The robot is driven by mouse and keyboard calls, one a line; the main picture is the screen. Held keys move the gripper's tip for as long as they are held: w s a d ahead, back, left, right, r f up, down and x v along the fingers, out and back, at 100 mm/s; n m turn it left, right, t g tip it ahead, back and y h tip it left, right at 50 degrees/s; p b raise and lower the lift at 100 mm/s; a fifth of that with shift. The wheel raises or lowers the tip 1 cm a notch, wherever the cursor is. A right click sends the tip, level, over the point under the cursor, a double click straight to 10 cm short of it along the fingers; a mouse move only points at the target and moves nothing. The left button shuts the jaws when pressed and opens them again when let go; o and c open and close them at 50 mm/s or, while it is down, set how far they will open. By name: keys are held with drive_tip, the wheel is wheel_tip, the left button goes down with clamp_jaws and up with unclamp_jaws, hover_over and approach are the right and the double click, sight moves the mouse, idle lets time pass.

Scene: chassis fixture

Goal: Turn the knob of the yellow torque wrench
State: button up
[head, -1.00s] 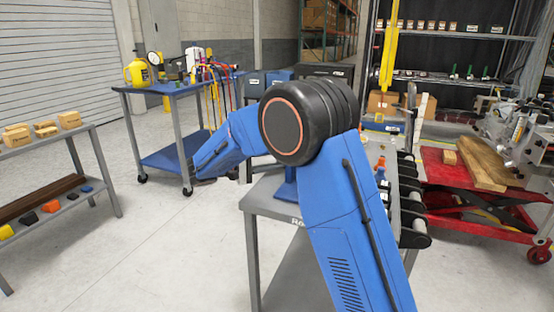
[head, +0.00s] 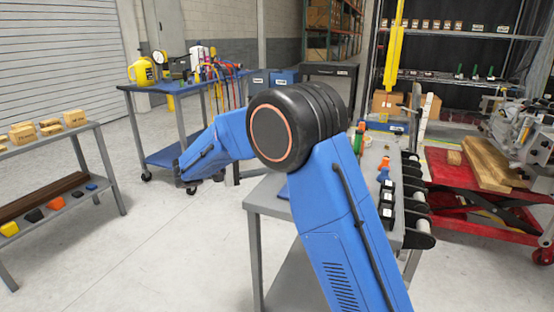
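I cannot make out a torque wrench with a knob for certain in the head view. A long yellow upright piece (head: 394,60) hangs or stands at the back right, but I cannot tell what it is. My blue arm spans the middle of the view and hides part of the grey workbench. My gripper (head: 182,182) is at the far left end of the arm, dark and small, in front of the blue cart. Its fingers are too small to read, and I see nothing clearly held.
A grey workbench (head: 258,205) with black rollers along its right side stands under my arm. A blue cart (head: 200,82) with tools is behind at left. A shelf table (head: 100,160) with boxes is at far left. A red lift cart (head: 445,175) stands right.

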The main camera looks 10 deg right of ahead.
drive_tip(key=s+a, duration=0.1)
drive_tip(key=a, duration=1)
drive_tip(key=shift+s+a, duration=0.35)
drive_tip(key=shift+s, duration=0.05)
